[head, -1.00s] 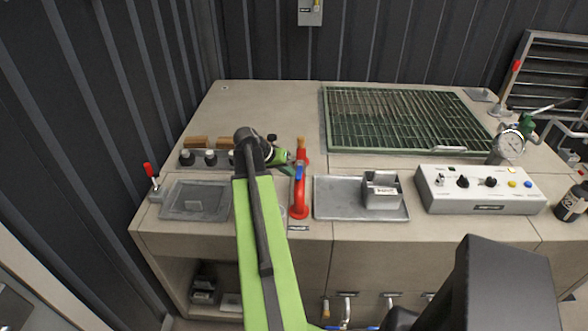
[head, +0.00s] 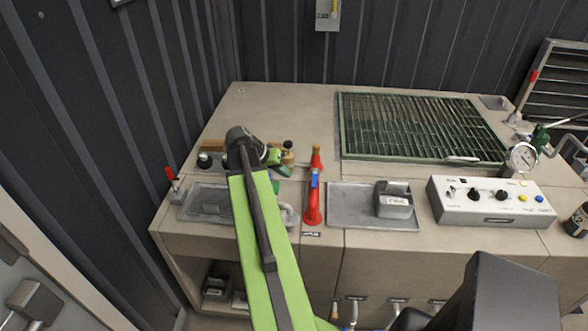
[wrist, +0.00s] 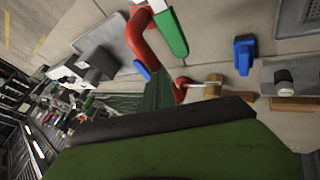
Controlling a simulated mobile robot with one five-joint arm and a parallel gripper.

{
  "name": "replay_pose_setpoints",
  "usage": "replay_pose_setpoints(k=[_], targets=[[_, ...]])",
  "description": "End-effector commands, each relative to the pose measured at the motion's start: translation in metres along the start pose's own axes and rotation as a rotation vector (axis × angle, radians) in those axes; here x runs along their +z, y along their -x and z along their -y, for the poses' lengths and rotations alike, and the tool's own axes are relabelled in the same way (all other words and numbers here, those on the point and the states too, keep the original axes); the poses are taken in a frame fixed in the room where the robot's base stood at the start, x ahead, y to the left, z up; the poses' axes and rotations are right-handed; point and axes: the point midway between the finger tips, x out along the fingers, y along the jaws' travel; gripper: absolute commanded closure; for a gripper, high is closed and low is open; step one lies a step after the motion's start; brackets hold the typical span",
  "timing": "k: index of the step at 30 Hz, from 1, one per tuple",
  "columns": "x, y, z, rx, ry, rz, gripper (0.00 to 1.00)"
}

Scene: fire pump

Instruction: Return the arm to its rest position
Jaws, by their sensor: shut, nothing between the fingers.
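My arm reaches up from the bottom of the head view over the bench front. My gripper (head: 280,166) is at its far end, small and partly hidden by the dark wrist joint. It is shut with nothing in it, left of a red pipe (head: 312,204) with a blue handle. In the wrist view a broad green part of my own body with a dark edge fills the bottom, and the fingertips cannot be made out there. The red pipe (wrist: 146,42) also shows there, near a green and white part (wrist: 171,33).
The bench holds a left tray (head: 205,212), a right tray (head: 345,207) with a grey box (head: 394,203), a control box (head: 490,213), a gauge (head: 522,157) and a green grating (head: 410,125). A red-tipped lever (head: 172,180) stands at the left edge. A dark wall is close on the left.

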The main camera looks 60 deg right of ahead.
Motion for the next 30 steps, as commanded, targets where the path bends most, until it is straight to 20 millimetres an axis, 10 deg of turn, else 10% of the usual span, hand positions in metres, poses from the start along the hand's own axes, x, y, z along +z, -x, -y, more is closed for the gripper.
replay_pose_setpoints(k=[18,23,30], targets=[[0.004,0.031,0.008,-0.008,0.013,-0.008,1.0],[0.034,0.085,0.078,-0.072,0.131,-0.07,1.0],[0.168,0.198,0.196,-0.283,0.424,-0.096,1.0]])
